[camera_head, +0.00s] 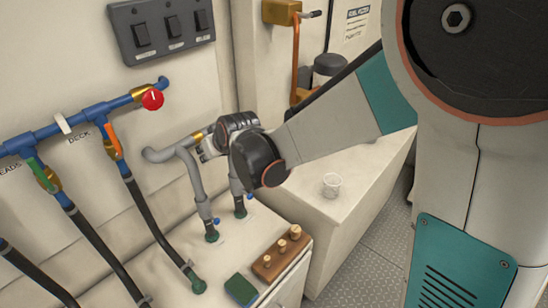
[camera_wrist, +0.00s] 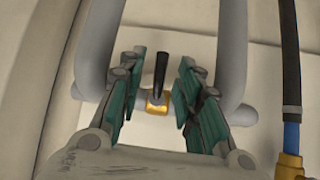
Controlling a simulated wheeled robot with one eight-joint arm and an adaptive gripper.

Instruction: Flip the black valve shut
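The black valve's lever (camera_wrist: 161,68) shows in the wrist view, standing up in the picture from a small brass body (camera_wrist: 157,106) between two grey pipes. My gripper (camera_wrist: 159,62) is open, with one teal-padded finger on each side of the lever. A gap shows on both sides, so the fingers look clear of it. In the head view my gripper (camera_head: 208,145) is at the grey looped pipes. Brass of this fitting (camera_head: 197,135) shows just left of it. The black lever cannot be made out there, as my gripper covers that area.
A blue pipe (camera_head: 85,113) carries a red knob (camera_head: 152,99), an orange lever (camera_head: 112,140) and a green lever (camera_head: 40,172). A wooden block with pegs (camera_head: 275,263) and a green sponge (camera_head: 240,290) lie below. A clear cup (camera_head: 331,185) stands on the white bench.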

